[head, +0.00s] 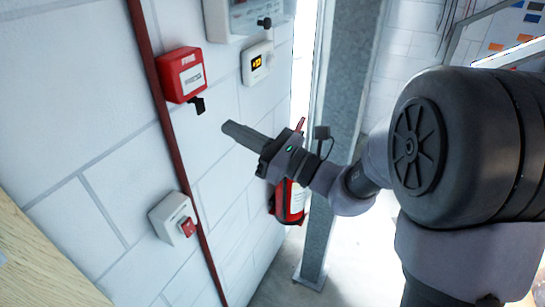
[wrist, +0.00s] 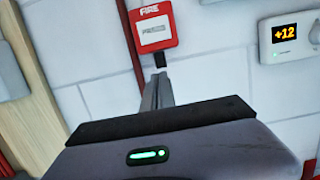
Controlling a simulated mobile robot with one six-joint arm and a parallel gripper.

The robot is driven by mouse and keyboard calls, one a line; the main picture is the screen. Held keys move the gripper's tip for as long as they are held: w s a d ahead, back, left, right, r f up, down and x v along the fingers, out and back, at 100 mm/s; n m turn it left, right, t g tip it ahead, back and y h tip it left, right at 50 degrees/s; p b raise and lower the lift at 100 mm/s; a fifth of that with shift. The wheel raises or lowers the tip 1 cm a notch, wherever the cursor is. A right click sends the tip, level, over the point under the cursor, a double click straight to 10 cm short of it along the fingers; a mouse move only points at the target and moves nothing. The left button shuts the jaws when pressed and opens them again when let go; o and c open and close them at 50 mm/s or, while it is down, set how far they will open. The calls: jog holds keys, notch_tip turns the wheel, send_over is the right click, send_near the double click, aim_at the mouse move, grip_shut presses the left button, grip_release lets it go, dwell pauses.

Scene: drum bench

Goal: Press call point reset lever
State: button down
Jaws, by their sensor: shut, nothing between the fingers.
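The red fire call point (head: 182,75) is on the white block wall at upper left in the head view. Its small black reset lever (head: 198,105) hangs at its lower right. In the wrist view the call point (wrist: 152,28) is at top centre, with the lever (wrist: 159,61) below it. My gripper (head: 228,128) is shut and empty, pointing at the wall, below and right of the lever in the head view. In the wrist view its fingertips (wrist: 161,76) appear just under the lever. I cannot tell whether they touch it; the head view shows a gap.
A thermostat-like display (head: 257,63) is right of the call point. A white switch box with a red switch (head: 174,219) is lower on the wall. A dark red pipe (head: 177,150) runs down beside the call point. A fire extinguisher (head: 291,202) stands behind my gripper.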

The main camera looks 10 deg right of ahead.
jog(key=v, duration=0.7)
jog(key=shift+d+f+b, duration=0.35)
jog(key=shift+f+b, duration=0.05)
jog(key=shift+f, duration=0.1)
